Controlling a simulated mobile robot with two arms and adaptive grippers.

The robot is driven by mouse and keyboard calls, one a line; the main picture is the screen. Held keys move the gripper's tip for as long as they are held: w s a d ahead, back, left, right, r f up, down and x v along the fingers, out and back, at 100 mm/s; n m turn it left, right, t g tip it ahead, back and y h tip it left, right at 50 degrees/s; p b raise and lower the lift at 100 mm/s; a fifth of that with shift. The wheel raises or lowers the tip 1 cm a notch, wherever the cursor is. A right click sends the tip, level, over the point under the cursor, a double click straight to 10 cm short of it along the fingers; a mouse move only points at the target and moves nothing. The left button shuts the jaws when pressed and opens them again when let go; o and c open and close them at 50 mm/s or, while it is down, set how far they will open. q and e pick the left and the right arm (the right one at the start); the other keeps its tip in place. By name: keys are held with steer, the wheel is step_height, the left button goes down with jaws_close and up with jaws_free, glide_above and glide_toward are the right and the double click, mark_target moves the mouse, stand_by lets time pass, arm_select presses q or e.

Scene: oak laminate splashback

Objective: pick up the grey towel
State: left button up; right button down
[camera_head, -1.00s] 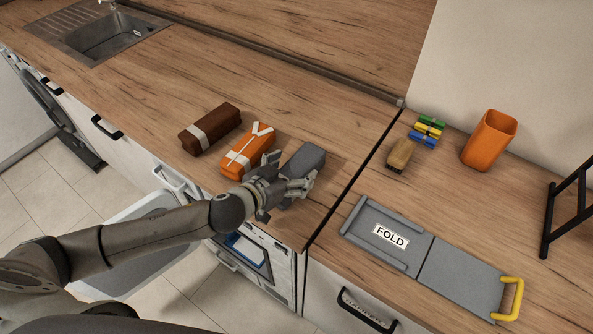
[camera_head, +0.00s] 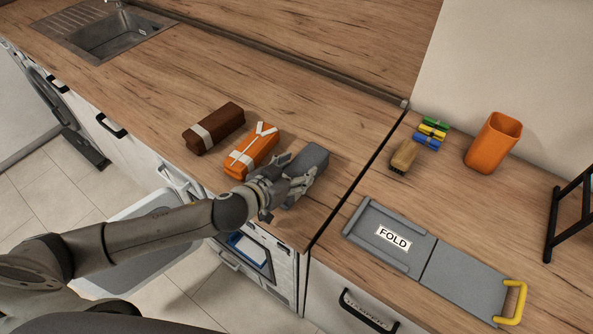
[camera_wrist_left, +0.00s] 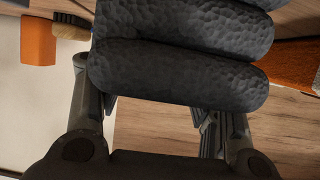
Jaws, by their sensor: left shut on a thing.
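The grey towel (camera_head: 308,162) is a folded or rolled block on the wooden counter, just right of the orange towel. In the left wrist view the grey towel (camera_wrist_left: 180,70) shows as thick dark rolls between the fingers. My left gripper (camera_head: 290,188) reaches in from the left and is shut on the grey towel. Its fingers sit along the towel's near part and hide some of it. I cannot tell whether the towel is clear of the counter. My right gripper is not in view.
An orange towel (camera_head: 252,152) and a brown towel (camera_head: 214,128) with white bands lie left of it. Right of the counter seam are a grey FOLD board (camera_head: 460,285), an orange cup (camera_head: 493,143), a brush (camera_head: 403,156), coloured clips (camera_head: 430,134) and a black rack (camera_head: 570,205).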

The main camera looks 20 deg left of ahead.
arm_select(q)
steer(key=shift+r, duration=0.7)
steer(key=s+a+r+b, duration=0.2)
steer(key=a+r+b, duration=0.1)
steer(key=a+r, duration=0.2)
steer(key=s+a+r+b, duration=0.2)
steer(key=a+r, duration=0.4)
steer(key=a, duration=0.2)
steer(key=shift+s+r+b, duration=0.25)
steer(key=shift+s+b, duration=0.1)
steer(key=shift+b, duration=0.05)
